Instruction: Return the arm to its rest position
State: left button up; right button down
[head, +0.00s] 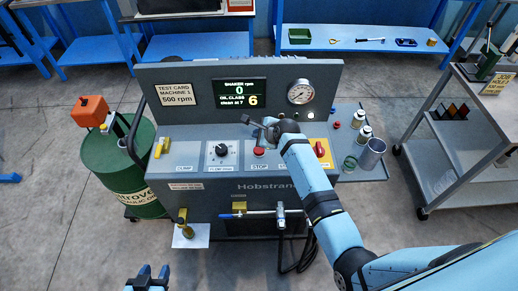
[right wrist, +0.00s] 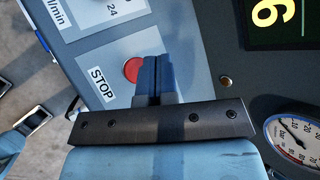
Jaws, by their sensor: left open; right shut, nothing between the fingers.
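My right arm (head: 320,195) reaches in from the lower right of the head view over the machine's control panel. Its gripper (head: 268,130) is shut and empty above the panel, near the red stop button (head: 259,152). In the right wrist view the closed fingers (right wrist: 152,75) appear right beside the red stop button (right wrist: 132,70) and overlap its edge; I cannot tell whether they touch it. My left gripper (head: 153,271) is open and empty at the bottom edge of the head view, in front of the machine.
The grey machine (head: 250,200) has a display (head: 240,93) reading 0 and 6, a gauge (head: 300,92) and a red-yellow switch (head: 320,150). A side shelf (head: 355,172) holds a metal cup (head: 372,154) and bottles. A green drum (head: 125,175) stands left, a trolley (head: 470,135) right.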

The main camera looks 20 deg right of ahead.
pick_arm(q)
jog(key=shift+f, duration=0.1)
pick_arm(e)
jog(key=shift+s+a+f, duration=0.1)
jog(key=shift+s+a, duration=0.05)
jog(key=shift+a, duration=0.1)
jog(key=s+f+n, duration=0.1)
jog(key=s, duration=0.1)
jog(key=s+d+f+n, duration=0.1)
jog(key=s+n, duration=0.1)
jog(key=s+d+f+n, duration=0.1)
jog(key=s+f, duration=0.1)
jog(key=s, duration=0.1)
jog(key=shift+h, duration=0.4)
pick_arm(q)
jog(key=shift+s+a+f+n+y, duration=0.2)
jog(key=shift+a+f+n+y, duration=0.15)
jog(key=shift+a+f, duration=0.35)
pick_arm(e)
jog(key=s+n+t, duration=0.2)
jog(key=s+n, duration=1.8)
jog(key=s, duration=0.7)
jog(key=shift+a+r, duration=0.2)
jog(key=shift+r, duration=0.15)
pick_arm(q)
jog(key=shift+d+r, duration=0.15)
